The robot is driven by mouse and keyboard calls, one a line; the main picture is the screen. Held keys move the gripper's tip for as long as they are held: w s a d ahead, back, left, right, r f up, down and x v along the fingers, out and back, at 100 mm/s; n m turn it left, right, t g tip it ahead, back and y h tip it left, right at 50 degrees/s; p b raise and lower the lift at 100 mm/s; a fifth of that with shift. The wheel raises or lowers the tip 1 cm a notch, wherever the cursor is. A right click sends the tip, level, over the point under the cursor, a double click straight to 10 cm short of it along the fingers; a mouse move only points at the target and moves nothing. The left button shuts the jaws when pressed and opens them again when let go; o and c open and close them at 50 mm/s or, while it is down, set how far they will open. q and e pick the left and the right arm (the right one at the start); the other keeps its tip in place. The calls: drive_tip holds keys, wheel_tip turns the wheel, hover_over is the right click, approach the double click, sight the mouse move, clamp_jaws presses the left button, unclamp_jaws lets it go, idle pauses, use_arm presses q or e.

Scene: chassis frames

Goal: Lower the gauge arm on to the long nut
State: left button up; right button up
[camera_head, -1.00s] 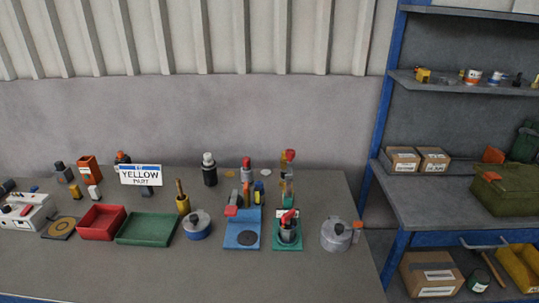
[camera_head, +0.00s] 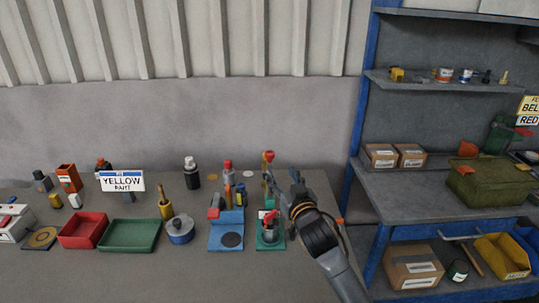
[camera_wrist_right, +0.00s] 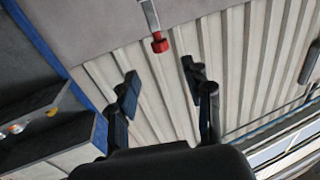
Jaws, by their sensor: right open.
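A green-based stand (camera_head: 270,242) with a dark and grey body and a red part on top stands right of centre on the bench. A thin upright piece with a red knob (camera_head: 268,155) rises behind it. In the right wrist view a metal bar ending in a red knob (camera_wrist_right: 160,45) shows ahead of the fingers; I take it as the gauge arm, raised. My right gripper (camera_head: 282,183) is open and empty, just right of the upright piece. Its parted fingers also show in the right wrist view (camera_wrist_right: 163,85). I cannot make out the long nut. My left gripper is not in view.
A blue stand with a dark disc (camera_head: 231,239) is close left of the green one. A blue-and-grey pot (camera_head: 180,231), green tray (camera_head: 129,237) and red tray (camera_head: 83,231) lie farther left. A shelf rack (camera_head: 363,130) stands right. The bench front is clear.

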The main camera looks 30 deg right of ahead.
sight(271, 157)
drive_tip(key=p+x, duration=0.2)
drive_tip(key=x, duration=0.8)
drive_tip(key=shift+w+p, duration=0.3)
drive_tip(key=shift+w+d, duration=0.2)
drive_tip(key=shift+w, duration=0.45)
clamp_jaws()
